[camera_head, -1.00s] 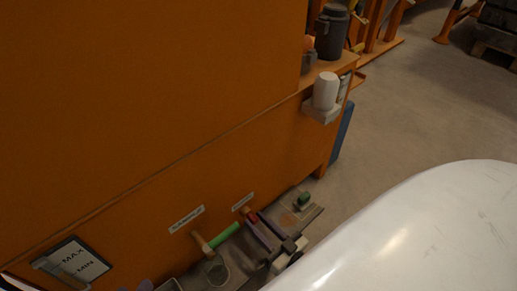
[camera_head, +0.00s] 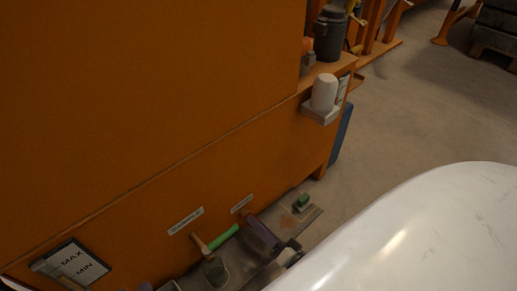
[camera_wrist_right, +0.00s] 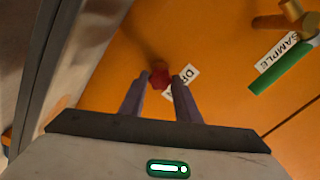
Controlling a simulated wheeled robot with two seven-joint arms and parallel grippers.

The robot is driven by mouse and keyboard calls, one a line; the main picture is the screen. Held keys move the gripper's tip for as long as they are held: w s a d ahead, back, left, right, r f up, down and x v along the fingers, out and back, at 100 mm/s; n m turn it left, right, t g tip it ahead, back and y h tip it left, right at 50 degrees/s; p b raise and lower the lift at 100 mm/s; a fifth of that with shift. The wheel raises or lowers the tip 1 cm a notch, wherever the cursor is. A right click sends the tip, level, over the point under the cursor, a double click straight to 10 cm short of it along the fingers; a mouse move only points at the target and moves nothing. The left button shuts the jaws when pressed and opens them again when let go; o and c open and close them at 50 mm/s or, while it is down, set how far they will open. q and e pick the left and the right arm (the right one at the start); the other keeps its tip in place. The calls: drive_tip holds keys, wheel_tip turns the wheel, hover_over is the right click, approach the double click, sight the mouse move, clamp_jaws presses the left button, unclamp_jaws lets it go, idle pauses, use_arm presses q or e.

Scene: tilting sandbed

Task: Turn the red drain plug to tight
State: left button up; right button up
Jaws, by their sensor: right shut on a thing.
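The red drain plug (camera_wrist_right: 158,78) sits low on the orange panel. In the right wrist view it shows between the tips of my right gripper's purple fingers (camera_wrist_right: 160,80), which are shut on it. A label reading "DR", partly covered by a finger, is beside it (camera_wrist_right: 188,80). In the head view my right gripper (camera_head: 248,217) reaches the panel below a small white label (camera_head: 241,204), with one finger mostly in sight; the plug is largely hidden there. My left gripper is not in view.
A green-handled sample valve (camera_head: 222,238) is just left of the gripper, under its own label (camera_head: 185,221). A white cup (camera_head: 324,92) stands on a bracket. A small green-topped object (camera_head: 303,202) lies on the grey tray.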

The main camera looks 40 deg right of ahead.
drive_tip(key=m, duration=0.4)
drive_tip(key=shift+m, duration=0.3)
idle(0.5)
drive_tip(key=o, duration=1)
drive_tip(key=shift+s+f, duration=0.1)
